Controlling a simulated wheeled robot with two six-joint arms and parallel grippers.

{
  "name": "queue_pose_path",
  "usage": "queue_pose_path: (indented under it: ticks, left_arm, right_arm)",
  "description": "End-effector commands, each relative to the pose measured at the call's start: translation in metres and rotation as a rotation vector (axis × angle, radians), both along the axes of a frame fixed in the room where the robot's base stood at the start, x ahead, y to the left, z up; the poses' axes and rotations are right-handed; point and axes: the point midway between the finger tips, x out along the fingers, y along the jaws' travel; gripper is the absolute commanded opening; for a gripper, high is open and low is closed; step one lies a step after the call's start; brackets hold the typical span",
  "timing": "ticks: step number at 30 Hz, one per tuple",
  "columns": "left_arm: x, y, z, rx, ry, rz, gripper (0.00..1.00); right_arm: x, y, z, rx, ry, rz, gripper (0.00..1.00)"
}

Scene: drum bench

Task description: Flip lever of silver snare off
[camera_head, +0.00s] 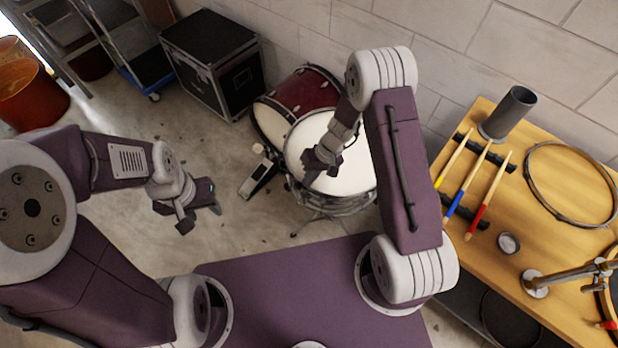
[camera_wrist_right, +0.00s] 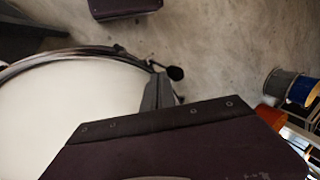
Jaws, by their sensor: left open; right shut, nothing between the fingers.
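The silver snare (camera_head: 356,172), with a white head, stands on a stand in the middle of the head view, in front of a red drum. My right gripper (camera_head: 318,172) is shut and empty, over the left part of the snare's head in that view. In the right wrist view the snare's white head (camera_wrist_right: 60,105) and dark rim fill the left. A black knob on a short rod (camera_wrist_right: 175,72) shows just past the rim, near my gripper's finger; I cannot tell whether it is the lever. My left gripper (camera_head: 198,208) is open and empty above the floor, left of the snare.
The red drum (camera_head: 300,92) stands behind the snare, with a pedal (camera_head: 262,174) on the floor to its left. A black case (camera_head: 212,62) is at the back. A wooden bench (camera_head: 520,220) with drumsticks is at the right. The floor between my left gripper and the pedal is clear.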

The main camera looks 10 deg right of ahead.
Motion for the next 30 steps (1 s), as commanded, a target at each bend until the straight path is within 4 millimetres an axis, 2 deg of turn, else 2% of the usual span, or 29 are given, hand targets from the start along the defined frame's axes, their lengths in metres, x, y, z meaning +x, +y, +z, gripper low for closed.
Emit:
queue_pose_path:
  ticks: [11,22,30]
  left_arm:
    - [0.000,0.000,-0.008,0.000,0.000,0.000,0.46]
    - [0.000,0.000,-0.008,0.000,0.000,0.000,0.46]
    - [0.000,0.000,-0.017,0.000,0.000,0.000,0.46]
  right_arm:
    - [0.033,0.026,-0.001,0.000,-0.002,0.001,0.00]
    - [0.033,0.026,-0.001,0.001,0.000,0.000,0.00]
    - [0.025,0.019,-0.004,0.001,0.001,-0.001,0.00]
